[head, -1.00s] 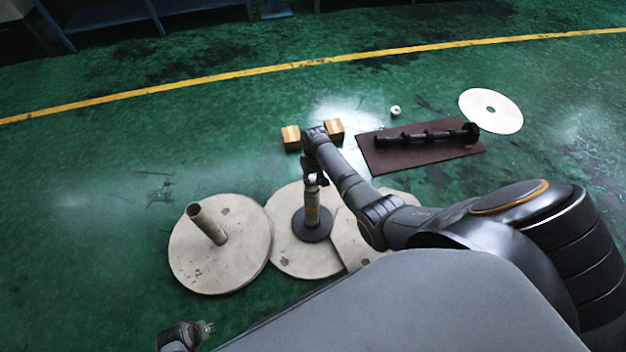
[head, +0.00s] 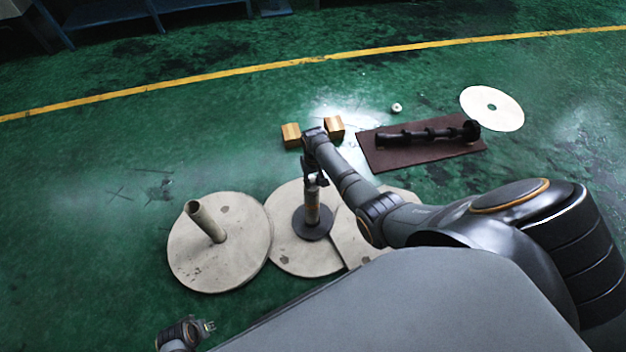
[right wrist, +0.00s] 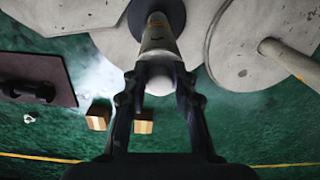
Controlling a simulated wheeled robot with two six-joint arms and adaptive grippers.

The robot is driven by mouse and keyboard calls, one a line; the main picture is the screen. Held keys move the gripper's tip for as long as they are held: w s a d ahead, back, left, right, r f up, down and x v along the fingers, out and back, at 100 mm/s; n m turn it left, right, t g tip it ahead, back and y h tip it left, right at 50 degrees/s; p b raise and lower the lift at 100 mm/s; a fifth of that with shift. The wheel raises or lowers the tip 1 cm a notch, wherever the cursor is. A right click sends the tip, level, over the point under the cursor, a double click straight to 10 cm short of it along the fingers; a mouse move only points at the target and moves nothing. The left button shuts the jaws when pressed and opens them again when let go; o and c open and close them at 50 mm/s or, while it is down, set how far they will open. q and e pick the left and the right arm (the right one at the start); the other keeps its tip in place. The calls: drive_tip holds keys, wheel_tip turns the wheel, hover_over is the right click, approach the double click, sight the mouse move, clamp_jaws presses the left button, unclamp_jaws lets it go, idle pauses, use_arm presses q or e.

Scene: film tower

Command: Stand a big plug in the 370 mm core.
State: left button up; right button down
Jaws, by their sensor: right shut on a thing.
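A grey-brown core (head: 312,208) stands upright on a dark round base (head: 312,232). It also shows in the right wrist view (right wrist: 158,38). My right gripper (head: 313,181) is at its top end, shut on a pale rounded plug (right wrist: 159,86). The plug is at the core's mouth, in line with it; how deep it sits I cannot tell. A second core (head: 207,222) stands on the left pale disc (head: 190,255). Which core is 370 mm I cannot tell by sight. My left gripper (head: 208,327) is at the bottom left, away from the cores; its jaws are too small to read.
Two wooden blocks (head: 291,135) (head: 334,126) lie behind the core. A brown mat (head: 385,160) carries a dark rod (head: 425,135). A small white ring (head: 397,108) and a white holed disc (head: 491,108) lie on the floor. The floor at left is clear.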

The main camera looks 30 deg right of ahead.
drive_tip(key=c, duration=1)
unclamp_jaws()
wheel_tip(320, 180, up, 12)
drive_tip(key=shift+d, duration=0.15)
drive_tip(key=s+f+n+t, duration=0.1)
drive_tip(key=s+f+n, duration=0.1)
drive_tip(key=s+f, duration=2.3)
use_arm(q)
drive_tip(key=s+a+r+p, duration=0.1)
drive_tip(key=s+r+p, duration=0.2)
drive_tip(key=s+p, duration=0.5)
drive_tip(key=s+a+r+p, duration=0.1)
drive_tip(key=s+r+p, duration=0.3)
drive_tip(key=s+p, duration=0.4)
drive_tip(key=p, duration=0.6)
drive_tip(key=shift+a, duration=0.2)
use_arm(e)
drive_tip(key=s+d+r, duration=0.1)
drive_tip(key=s+r, duration=0.4)
drive_tip(key=s, duration=0.3)
drive_tip(key=s+d+r+h, duration=0.1)
drive_tip(key=s+r, duration=0.4)
drive_tip(key=s, duration=0.3)
drive_tip(key=shift+s+r, duration=0.25)
drive_tip(key=shift+r, duration=0.05)
